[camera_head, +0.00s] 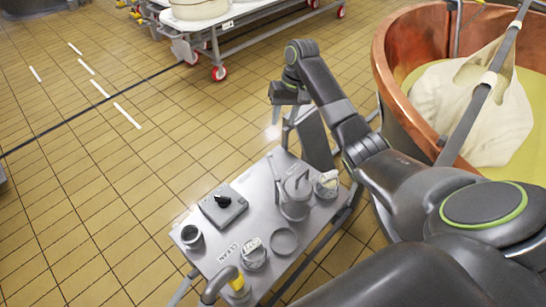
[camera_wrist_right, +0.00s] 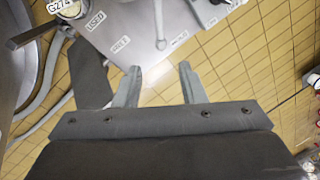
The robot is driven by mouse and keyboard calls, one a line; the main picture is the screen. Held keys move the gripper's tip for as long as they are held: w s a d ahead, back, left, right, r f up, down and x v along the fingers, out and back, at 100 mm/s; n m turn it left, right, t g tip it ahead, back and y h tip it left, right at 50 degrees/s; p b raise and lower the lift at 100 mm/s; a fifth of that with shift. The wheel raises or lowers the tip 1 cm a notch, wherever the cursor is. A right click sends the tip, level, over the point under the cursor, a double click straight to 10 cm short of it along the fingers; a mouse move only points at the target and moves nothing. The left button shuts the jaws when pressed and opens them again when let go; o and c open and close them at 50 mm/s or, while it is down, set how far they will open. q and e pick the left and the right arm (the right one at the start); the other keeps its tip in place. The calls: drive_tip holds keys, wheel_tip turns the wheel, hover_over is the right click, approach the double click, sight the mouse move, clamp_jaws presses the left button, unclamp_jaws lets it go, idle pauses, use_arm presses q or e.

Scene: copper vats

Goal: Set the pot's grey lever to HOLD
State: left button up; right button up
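A grey metal pot with an upright handle-like part (camera_head: 296,190) stands on the right side of the steel table (camera_head: 262,217) in the head view. I cannot make out which part is its grey lever, and no HOLD mark is readable. My right gripper (camera_head: 290,112) is above and beyond the table's far end, apart from the pot. In the right wrist view its two fingers (camera_wrist_right: 160,80) are spread with nothing between them. A silver round vessel (camera_wrist_right: 35,18) shows partly at the top left of that view. My left gripper is not in view.
A copper vat (camera_head: 386,62) stands at right. A wheeled trolley (camera_head: 262,27) stands behind. Tiled floor at left is clear.

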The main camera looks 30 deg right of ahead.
approach(272, 161)
drive_tip(key=f, duration=0.2)
drive_tip(key=a+f+b, duration=0.1)
drive_tip(key=f, duration=0.2)
drive_tip(key=f+b, duration=0.1)
drive_tip(key=f, duration=0.1)
drive_tip(key=shift+a+f, duration=0.15)
drive_tip(key=shift+a, duration=0.1)
drive_tip(key=shift+f, duration=0.4)
drive_tip(key=c, duration=0.7)
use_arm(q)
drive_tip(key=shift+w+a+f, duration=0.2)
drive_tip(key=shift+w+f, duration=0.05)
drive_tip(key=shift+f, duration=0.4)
use_arm(e)
clamp_jaws()
